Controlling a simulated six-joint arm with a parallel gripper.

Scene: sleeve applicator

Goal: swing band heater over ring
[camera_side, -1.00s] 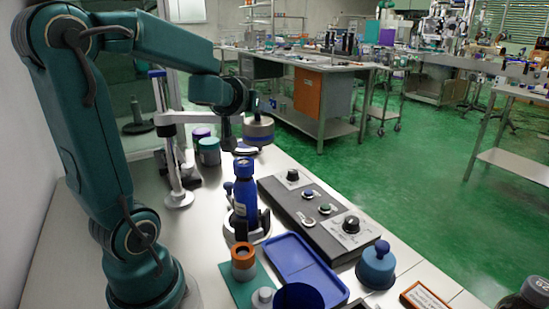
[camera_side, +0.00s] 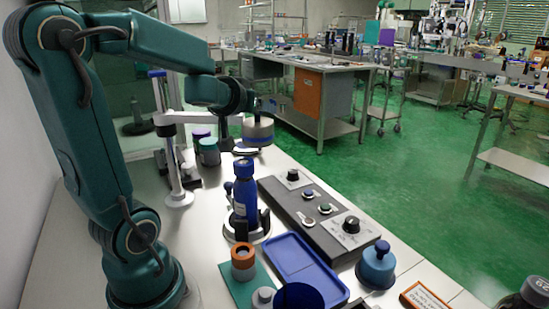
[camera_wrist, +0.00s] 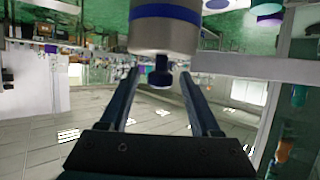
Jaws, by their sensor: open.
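The band heater (camera_side: 258,132) is a grey cylinder with a blue band, hanging at the end of a light swing arm (camera_side: 208,117) on a post (camera_side: 162,115). In the wrist view the heater (camera_wrist: 165,32) fills the top middle, with a dark blue knob (camera_wrist: 160,72) on it. My gripper (camera_wrist: 159,73) is open, its fingers on either side of the knob; contact cannot be told. In the side view my gripper (camera_side: 227,143) is left of the heater. Any ring on the bottle is not clear.
An orange-topped cup (camera_side: 243,250) stands on a teal mat (camera_side: 262,279). A blue tray (camera_side: 321,283), a control panel (camera_side: 318,215) and a blue domed knob piece (camera_side: 377,264) lie to the right. Two lidded jars (camera_side: 209,152) stand behind, near the post.

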